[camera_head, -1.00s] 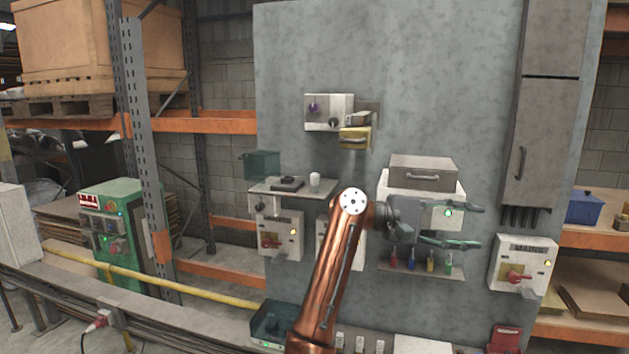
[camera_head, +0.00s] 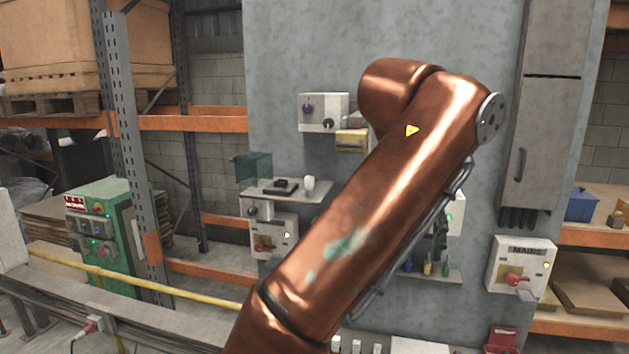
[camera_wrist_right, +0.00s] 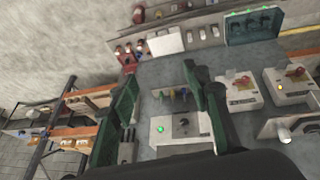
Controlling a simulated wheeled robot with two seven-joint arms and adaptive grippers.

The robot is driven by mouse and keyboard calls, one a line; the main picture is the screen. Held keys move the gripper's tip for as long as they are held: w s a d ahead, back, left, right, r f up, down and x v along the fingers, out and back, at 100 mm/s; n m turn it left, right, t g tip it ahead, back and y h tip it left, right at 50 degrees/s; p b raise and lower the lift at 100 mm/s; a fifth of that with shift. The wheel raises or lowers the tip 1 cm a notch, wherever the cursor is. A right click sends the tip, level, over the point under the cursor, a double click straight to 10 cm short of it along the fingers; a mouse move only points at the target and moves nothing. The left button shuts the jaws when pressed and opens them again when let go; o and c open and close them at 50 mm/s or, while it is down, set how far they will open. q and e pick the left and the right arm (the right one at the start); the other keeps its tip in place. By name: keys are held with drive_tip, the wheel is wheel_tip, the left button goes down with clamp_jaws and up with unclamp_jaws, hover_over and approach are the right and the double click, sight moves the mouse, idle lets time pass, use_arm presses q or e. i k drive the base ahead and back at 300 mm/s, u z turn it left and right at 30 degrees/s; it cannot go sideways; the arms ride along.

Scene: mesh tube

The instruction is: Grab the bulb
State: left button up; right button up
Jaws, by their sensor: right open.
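A small white bulb (camera_head: 309,183) stands upright on a grey wall shelf (camera_head: 262,188), to the right of a dark flat device (camera_head: 281,187). In the right wrist view a white bulb-like thing (camera_wrist_right: 284,135) shows at the lower right; I cannot tell for certain that it is the same one. My right gripper (camera_wrist_right: 160,80) is open, its two green fingers apart with nothing held between them. In the head view my copper arm hides most of it; a dark green part of the gripper (camera_head: 440,232) shows right of the arm, well away from the bulb. My left gripper is out of view.
A switch box (camera_head: 323,112) and a yellow drawer (camera_head: 352,140) are above the shelf, with a teal box (camera_head: 254,168) at its left. A red-handled switch box (camera_head: 272,237) hangs below. The main switch (camera_head: 521,266) is at the right.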

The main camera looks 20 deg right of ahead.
sight(309, 180)
drive_tip(key=u, duration=0.05)
drive_tip(key=i, duration=1.8)
